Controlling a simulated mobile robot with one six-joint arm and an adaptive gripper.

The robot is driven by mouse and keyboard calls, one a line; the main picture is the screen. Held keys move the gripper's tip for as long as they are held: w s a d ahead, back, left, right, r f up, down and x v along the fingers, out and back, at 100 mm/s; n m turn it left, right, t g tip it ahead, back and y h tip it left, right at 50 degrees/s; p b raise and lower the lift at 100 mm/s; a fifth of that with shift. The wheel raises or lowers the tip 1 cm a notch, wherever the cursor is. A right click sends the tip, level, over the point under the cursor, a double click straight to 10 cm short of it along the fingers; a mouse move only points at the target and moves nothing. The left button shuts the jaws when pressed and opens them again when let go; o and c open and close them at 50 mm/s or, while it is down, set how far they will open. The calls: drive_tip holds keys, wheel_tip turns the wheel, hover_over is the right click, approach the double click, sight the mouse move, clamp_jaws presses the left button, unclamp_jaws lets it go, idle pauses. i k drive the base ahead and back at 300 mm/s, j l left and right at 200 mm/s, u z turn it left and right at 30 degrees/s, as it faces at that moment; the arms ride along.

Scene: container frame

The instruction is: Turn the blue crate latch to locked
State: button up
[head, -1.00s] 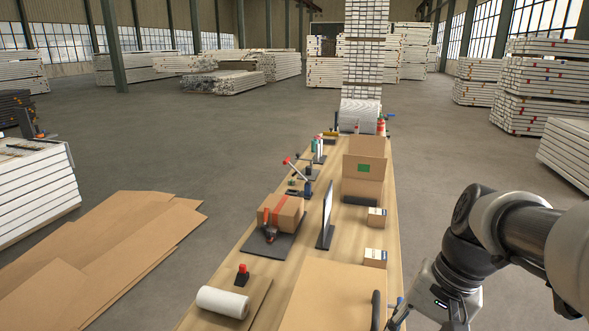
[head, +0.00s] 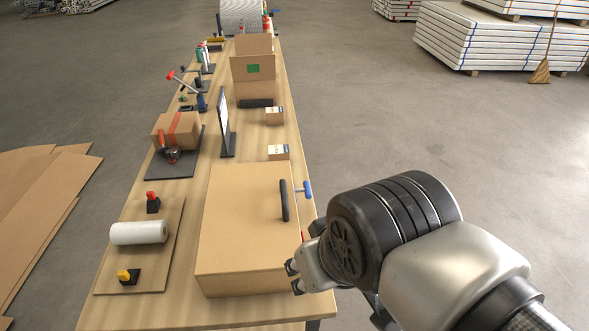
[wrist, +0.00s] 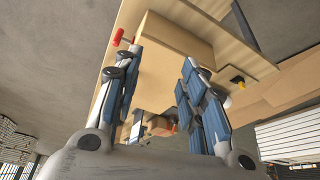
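A large cardboard box (head: 240,225) stands at the front of the table. The blue latch handle (head: 304,189) sticks out from the box's right side, roughly level and pointing right. I cannot identify it in the wrist view. A red handle (head: 305,236) on the same side is partly hidden behind my gripper; a red handle also shows at the upper left in the wrist view (wrist: 122,37). My gripper (head: 294,276) is open and empty at the box's front right corner, nearer to me than the blue handle. Its spread fingers show in the wrist view (wrist: 163,62).
A black bar handle (head: 284,200) stands on the box near its right edge. A board (head: 165,265) at left holds a white roll (head: 138,232), a red-topped knob (head: 152,202) and a yellow-topped knob (head: 128,277). Small boxes (head: 278,152) stand behind.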

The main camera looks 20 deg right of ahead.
sight(307, 189)
drive_tip(key=i+z, duration=0.15)
drive_tip(key=z, duration=0.3)
drive_tip(key=i+z, duration=0.2)
drive_tip(key=z, duration=0.25)
